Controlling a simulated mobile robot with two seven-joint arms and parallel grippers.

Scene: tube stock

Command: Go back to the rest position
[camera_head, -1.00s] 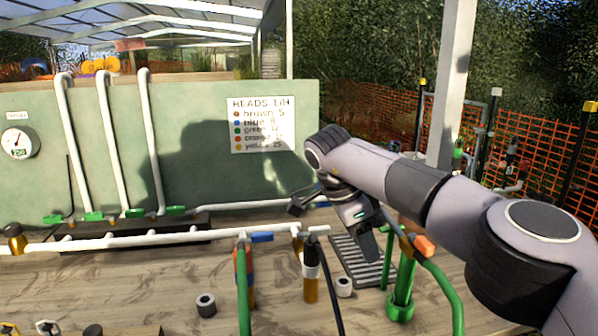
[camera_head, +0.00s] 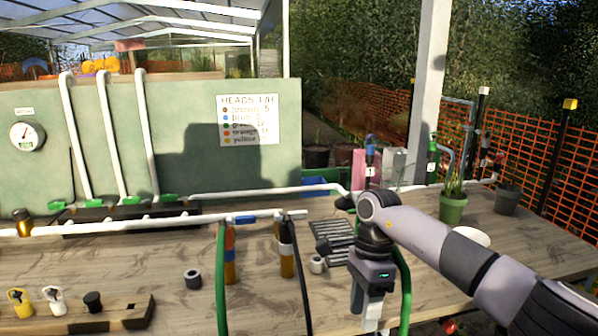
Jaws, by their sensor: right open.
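My right arm comes in from the right, and its gripper (camera_head: 366,306) points down over the front right part of the wooden table (camera_head: 165,255). Its two fingers stand apart with nothing visible between them. The fingertips are low in the head view, in front of a green upright tube (camera_head: 403,285), which the wrist partly hides. I cannot tell whether the gripper touches the tube. My left gripper is not in view.
A white pipe line (camera_head: 120,222) crosses the table. Near it are a grey slotted grate (camera_head: 338,238), a black ring (camera_head: 193,279) and a white ring (camera_head: 317,264). A wooden rack (camera_head: 80,318) is front left; potted plants (camera_head: 453,208) stand right.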

